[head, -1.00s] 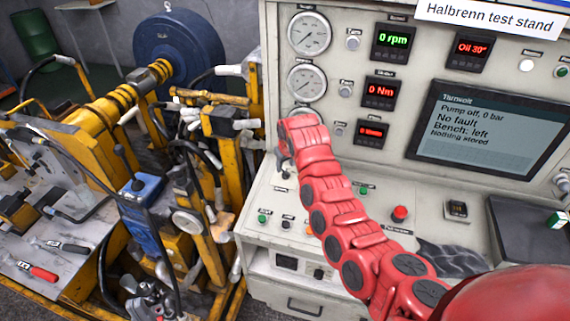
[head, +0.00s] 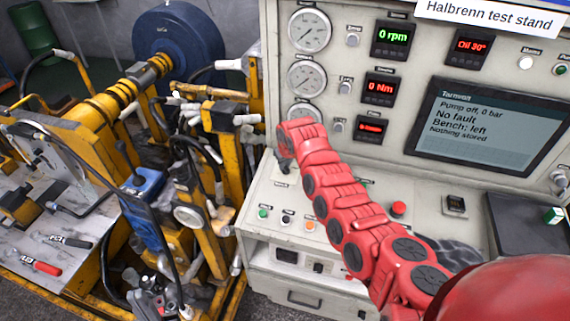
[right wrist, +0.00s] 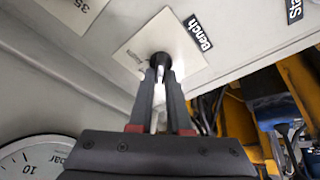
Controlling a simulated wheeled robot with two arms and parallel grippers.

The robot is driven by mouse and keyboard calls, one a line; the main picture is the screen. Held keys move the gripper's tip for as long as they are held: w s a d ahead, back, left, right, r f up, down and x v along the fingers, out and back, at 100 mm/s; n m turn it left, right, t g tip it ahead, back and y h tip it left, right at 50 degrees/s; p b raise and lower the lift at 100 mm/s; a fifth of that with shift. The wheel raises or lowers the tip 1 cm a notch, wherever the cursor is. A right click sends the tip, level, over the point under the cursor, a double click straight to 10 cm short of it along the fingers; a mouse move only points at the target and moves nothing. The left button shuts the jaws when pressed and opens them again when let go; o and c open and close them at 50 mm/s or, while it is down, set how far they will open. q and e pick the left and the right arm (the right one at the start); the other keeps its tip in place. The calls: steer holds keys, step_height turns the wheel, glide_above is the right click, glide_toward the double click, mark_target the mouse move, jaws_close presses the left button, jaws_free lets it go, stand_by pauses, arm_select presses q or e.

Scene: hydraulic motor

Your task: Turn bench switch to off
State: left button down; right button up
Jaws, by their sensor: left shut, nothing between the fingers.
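The bench switch (right wrist: 160,61) is a small dark knob on a pale plate, beside a "Bench" label in the right wrist view. My right gripper (right wrist: 161,76) has its two dark fingers on either side of the knob, close against it, with a narrow gap between them. In the head view, my red right arm comes in from the lower right and its gripper (head: 284,160) is at the panel's left edge, below the gauges; it hides the switch there. The display (head: 488,125) reads "Pump off, 0 bar", "No fault", "Bench: left". My left gripper is not in view.
The console shelf has a red button (head: 398,209) and a green button (head: 263,213). Gauges (head: 309,31) and red readouts (head: 380,89) fill the panel above. A yellow rig (head: 88,140) with hoses and levers stands close on the left.

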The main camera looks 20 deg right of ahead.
jaws_close()
steer(key=shift+f, duration=0.1)
steer(key=shift+a+f+m+b, duration=0.15)
steer(key=shift+m+b, duration=0.15)
steer(key=shift+b, duration=0.45)
steer(key=m+h+b, duration=0.1)
steer(key=m+b, duration=0.2)
steer(key=b, duration=0.3)
steer(key=m+h+b, duration=0.1)
steer(key=m+b, duration=0.2)
steer(key=b, duration=0.3)
steer(key=shift+m, duration=0.3)
steer(key=shift+d+m+b, duration=0.2)
steer(key=shift+m+b, duration=0.5)
steer(key=shift+b, duration=0.25)
steer(key=shift+r+m, duration=0.25)
steer(key=shift+m, duration=0.05)
